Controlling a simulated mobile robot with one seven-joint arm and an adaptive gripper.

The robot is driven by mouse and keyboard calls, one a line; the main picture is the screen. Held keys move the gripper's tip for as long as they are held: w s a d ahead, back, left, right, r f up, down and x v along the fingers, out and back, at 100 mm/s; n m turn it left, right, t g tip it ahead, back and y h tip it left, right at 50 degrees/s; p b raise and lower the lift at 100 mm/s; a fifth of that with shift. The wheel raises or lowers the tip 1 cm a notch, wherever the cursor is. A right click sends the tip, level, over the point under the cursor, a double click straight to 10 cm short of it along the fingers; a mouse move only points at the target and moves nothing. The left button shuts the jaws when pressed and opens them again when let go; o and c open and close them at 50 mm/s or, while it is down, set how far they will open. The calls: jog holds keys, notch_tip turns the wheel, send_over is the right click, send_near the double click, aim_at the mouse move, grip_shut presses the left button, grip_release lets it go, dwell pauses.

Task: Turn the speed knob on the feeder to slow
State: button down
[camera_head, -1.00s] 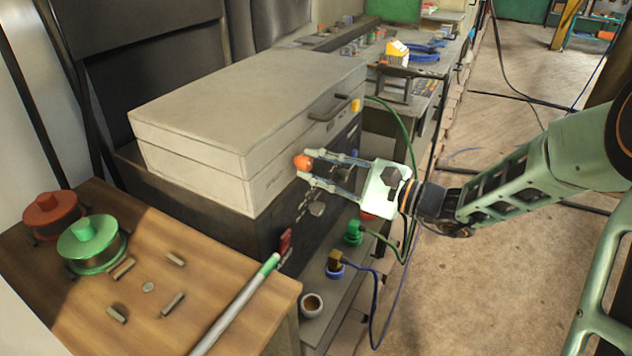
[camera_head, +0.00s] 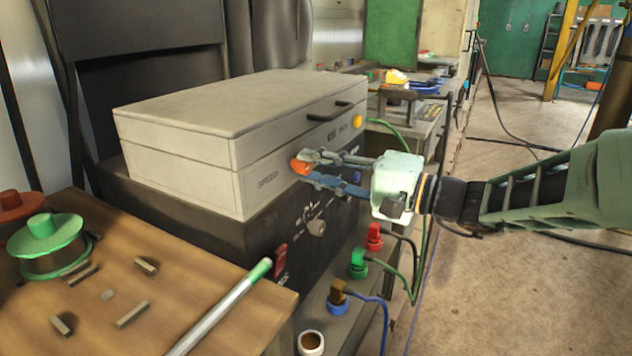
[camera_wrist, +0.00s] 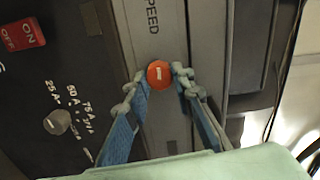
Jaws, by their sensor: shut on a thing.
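The feeder (camera_head: 215,115) is a pale grey box with a handle on its front. Its speed knob (camera_head: 299,166) is orange-red and sits on the front face, to the right of the printed SPEED label. In the wrist view the knob (camera_wrist: 160,74) shows a short white mark, pointing roughly along the line of my fingers. My gripper (camera_head: 309,169) is shut on the knob, with one fingertip on each side of it. I cannot read any slow or fast marks; the fingers may hide them.
Below the feeder is a dark panel (camera_head: 300,250) with a grey knob (camera_head: 317,227) and a red switch (camera_head: 281,262). Red, green and brown cable plugs stand lower down. A wooden table (camera_head: 180,285) with a green spool (camera_head: 45,240) is at left. Open floor lies at right.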

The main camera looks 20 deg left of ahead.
jog(key=shift+n, duration=0.5)
jog(key=c, duration=1.7)
grip_release()
jog(key=shift+o, duration=0.2)
jog(key=s+d, duration=0.1)
jog(key=d, duration=1.1)
